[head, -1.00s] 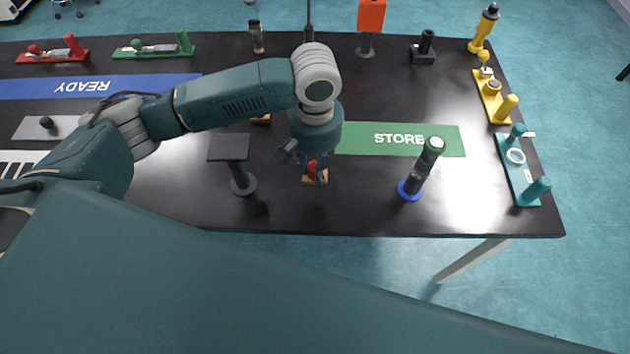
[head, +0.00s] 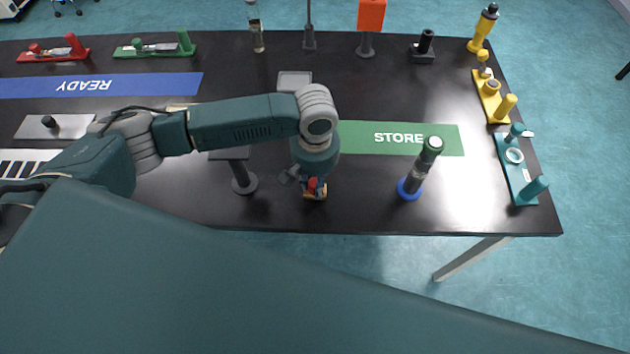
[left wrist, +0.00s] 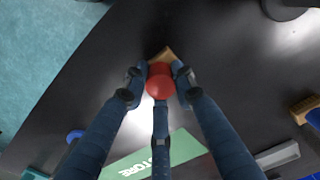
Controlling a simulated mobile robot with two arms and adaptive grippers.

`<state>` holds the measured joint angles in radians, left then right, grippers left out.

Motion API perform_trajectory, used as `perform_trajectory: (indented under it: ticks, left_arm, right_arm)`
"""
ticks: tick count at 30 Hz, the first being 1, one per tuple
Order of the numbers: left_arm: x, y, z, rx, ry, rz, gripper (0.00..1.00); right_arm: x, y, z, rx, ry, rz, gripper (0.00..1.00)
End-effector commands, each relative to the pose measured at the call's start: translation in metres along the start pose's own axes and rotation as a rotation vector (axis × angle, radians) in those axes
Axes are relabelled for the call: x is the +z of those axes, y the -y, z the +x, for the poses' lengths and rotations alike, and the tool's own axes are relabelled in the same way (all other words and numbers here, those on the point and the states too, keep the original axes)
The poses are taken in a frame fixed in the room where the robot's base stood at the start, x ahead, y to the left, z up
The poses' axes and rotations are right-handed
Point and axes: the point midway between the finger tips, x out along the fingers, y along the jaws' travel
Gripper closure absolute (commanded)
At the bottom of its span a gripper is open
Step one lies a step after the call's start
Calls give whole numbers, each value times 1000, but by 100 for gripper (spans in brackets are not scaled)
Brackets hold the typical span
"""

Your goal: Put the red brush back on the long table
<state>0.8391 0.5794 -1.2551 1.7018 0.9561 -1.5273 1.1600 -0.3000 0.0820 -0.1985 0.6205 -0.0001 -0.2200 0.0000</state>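The red brush (head: 313,184) has a round red knob on a tan wooden block. It is at the near middle of the long table (head: 380,215). My left gripper (head: 313,186) points down over it, with its fingers closed around the brush. In the left wrist view, the red knob (left wrist: 160,82) sits between the blue fingers, with the tan block (left wrist: 163,56) beyond it. I cannot tell whether the block touches the tabletop. My right gripper is not in view.
A black stand (head: 242,178) is left of the brush; a dark cylinder on a blue base (head: 410,187) is right. The green STORE mat (head: 440,141) lies behind. The left wrist view shows another tan block (left wrist: 302,108). The near table edge is close.

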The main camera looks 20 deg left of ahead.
Motion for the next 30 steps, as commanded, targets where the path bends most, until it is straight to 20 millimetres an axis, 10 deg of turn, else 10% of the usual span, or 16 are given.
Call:
perform_trajectory:
  ticks: [14,30]
  left_arm:
    - [-1,0,-7,1,-2,0,56]
    - [-1,-1,-108,2,-3,0,56]
  right_arm:
    - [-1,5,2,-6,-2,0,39]
    - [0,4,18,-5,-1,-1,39]
